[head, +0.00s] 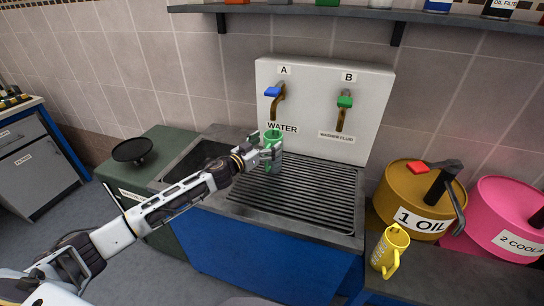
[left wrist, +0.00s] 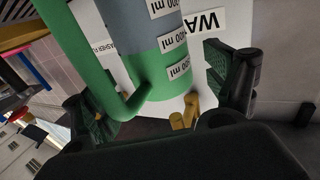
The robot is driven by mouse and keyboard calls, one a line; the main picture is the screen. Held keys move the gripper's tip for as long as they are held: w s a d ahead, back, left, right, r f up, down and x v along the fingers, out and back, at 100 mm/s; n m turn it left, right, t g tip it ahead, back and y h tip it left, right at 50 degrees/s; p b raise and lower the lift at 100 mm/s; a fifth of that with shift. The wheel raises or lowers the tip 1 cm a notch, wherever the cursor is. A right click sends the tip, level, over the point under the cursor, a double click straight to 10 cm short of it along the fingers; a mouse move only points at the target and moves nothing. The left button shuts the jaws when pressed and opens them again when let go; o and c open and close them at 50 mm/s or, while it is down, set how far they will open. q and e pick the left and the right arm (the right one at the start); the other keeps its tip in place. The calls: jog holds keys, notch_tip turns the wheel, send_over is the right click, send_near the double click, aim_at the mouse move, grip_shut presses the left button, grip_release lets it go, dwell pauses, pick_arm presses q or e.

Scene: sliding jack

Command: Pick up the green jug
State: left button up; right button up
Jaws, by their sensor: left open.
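The green jug (head: 272,137) stands upright on the sink's grille under tap A (head: 274,91). In the left wrist view the jug (left wrist: 160,72) shows large and tilted, with a grey-blue band, ml labels and a green handle (left wrist: 116,101) on the left side. My left gripper (head: 268,154) is at the jug, its open fingers on either side of it. I cannot tell whether either finger touches the jug. Part of the jug is hidden behind the gripper in the head view. My right gripper is not in view.
The slatted sink grille (head: 300,195) is clear to the right. Tap B (head: 344,101) has a green handle. A yellow jug (head: 390,249), an oil drum (head: 402,197) and a pink drum (head: 505,205) stand at the right. A black dish (head: 132,149) rests on the green cabinet.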

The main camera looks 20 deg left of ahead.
pick_arm(q)
jog(key=shift+w+d, duration=0.25)
jog(key=shift+w, duration=0.25)
jog(key=shift+c, duration=0.4)
grip_shut()
